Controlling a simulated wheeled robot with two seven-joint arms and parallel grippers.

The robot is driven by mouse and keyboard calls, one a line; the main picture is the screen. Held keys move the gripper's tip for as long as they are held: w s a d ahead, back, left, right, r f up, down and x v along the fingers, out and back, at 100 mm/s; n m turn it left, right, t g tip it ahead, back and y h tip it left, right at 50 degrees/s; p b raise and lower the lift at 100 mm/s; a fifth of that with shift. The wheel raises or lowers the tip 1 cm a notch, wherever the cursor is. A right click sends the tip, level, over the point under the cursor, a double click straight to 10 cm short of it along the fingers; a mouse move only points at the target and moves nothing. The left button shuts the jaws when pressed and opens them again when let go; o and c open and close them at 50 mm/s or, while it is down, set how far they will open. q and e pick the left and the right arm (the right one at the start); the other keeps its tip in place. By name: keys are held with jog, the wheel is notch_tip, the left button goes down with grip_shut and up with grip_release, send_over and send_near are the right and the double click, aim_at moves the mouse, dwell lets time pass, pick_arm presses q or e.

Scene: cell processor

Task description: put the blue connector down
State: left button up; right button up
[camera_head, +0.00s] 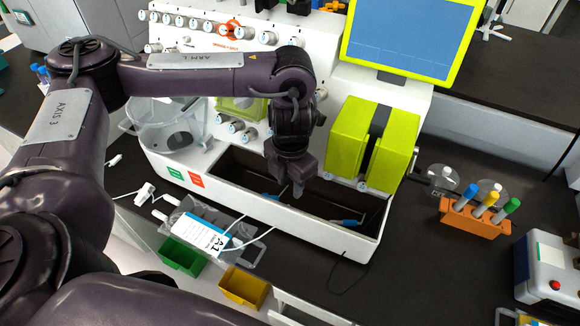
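My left gripper (291,188) points down into the dark open trough (238,160) at the front of the white cell processor. A small blue connector (269,196) shows low in the trough, just left of my fingertips. A second blue piece (347,222) lies to the right on the trough's front side, apart from the gripper. The fingertips are small and dark here, so I cannot tell whether they are shut or hold anything. My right gripper is not in view.
A clear bag labelled A1 (204,237) with white tubing lies in front of the machine. Green (181,257) and yellow (243,288) bins stand below it. A yellow-green pump block (372,146) and a screen (410,38) rise behind. An orange tube rack (474,218) stands right.

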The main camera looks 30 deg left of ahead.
pick_arm(q)
notch_tip(320, 180, up, 4)
jog(key=shift+f, duration=0.15)
dwell(0.6)
